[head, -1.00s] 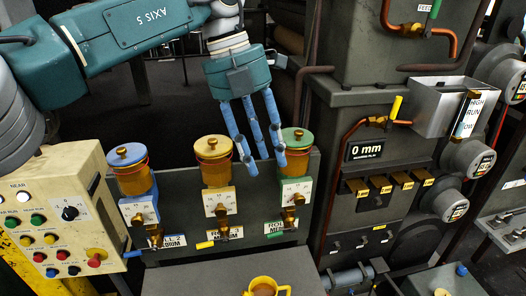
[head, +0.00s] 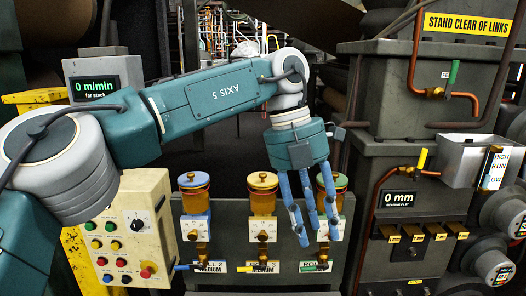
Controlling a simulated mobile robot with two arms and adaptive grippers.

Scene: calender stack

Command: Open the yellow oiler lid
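The yellow oiler (head: 262,201) stands in the middle of a row of three, an amber cup with a gauge plate below. Its yellow lid (head: 262,180) sits flat on top and looks closed. My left gripper (head: 314,238) hangs with its blue fingers pointing down, spread apart with nothing between them. It is to the right of the yellow oiler and overlaps the green oiler in the picture. Its distance from either is hard to tell. My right gripper is not in view.
The blue-lidded oiler (head: 194,181) is on the left, the green-lidded oiler (head: 334,180) on the right, partly behind my fingers. A button panel (head: 118,215) stands at the left. A grey cabinet (head: 400,130) with pipes and a metal box (head: 462,160) fills the right.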

